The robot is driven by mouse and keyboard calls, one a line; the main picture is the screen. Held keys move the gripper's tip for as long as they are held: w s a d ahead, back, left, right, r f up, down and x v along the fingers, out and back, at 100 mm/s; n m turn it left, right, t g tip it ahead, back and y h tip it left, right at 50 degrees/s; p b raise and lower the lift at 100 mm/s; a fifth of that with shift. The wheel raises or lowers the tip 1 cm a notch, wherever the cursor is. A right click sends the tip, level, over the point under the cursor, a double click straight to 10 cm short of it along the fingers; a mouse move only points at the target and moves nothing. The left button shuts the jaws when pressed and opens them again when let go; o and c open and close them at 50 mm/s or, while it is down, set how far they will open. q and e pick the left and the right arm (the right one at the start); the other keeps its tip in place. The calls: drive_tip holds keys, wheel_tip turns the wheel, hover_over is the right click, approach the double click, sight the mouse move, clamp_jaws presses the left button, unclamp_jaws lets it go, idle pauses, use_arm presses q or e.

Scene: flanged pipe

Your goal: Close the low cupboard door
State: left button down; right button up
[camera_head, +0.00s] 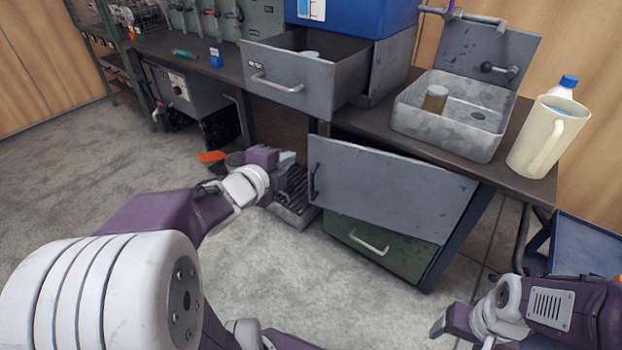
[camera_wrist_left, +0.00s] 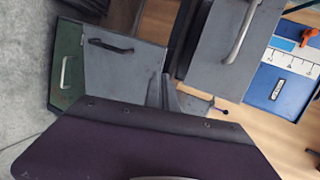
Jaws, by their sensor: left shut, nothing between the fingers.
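The low cupboard door (camera_head: 395,190) is a scuffed grey panel under the bench, with a black handle (camera_head: 314,181) at its left edge. It seems to stand slightly out from the cupboard, but the gap is hard to judge. The wrist view shows the door (camera_wrist_left: 125,75) turned on its side, with its handle (camera_wrist_left: 110,46). My left gripper (camera_head: 279,158) is shut and empty, just left of the door's handle edge; I cannot tell whether it touches. Its fingertips are hard to make out. My right gripper (camera_head: 439,326) is low at the right, apart from the door, its jaws unclear.
A green drawer (camera_head: 380,245) sits below the door. Above, a grey drawer (camera_head: 300,85) is pulled out over the bench front. A metal sink (camera_head: 450,115) and a cream jug (camera_head: 548,140) stand on the bench. The floor (camera_head: 270,270) in front is mostly clear.

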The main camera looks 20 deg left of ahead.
use_arm(q)
drive_tip(key=f, duration=0.2)
use_arm(e)
wheel_tip(320, 180, up, 5)
drive_tip(key=p, duration=0.7)
use_arm(q)
drive_tip(key=b, duration=0.3)
approach(316, 140)
drive_tip(key=b+x, duration=0.1)
drive_tip(key=x, duration=0.1)
drive_tip(key=b+x, duration=0.1)
drive_tip(key=x, duration=0.2)
drive_tip(key=shift+w+f, duration=0.1)
drive_tip(key=shift+f, duration=0.35)
drive_tip(key=shift+w+r, duration=0.15)
drive_tip(key=shift+w, duration=0.4)
use_arm(e)
wheel_tip(316, 140, down, 5)
drive_tip(key=shift+r, duration=0.1)
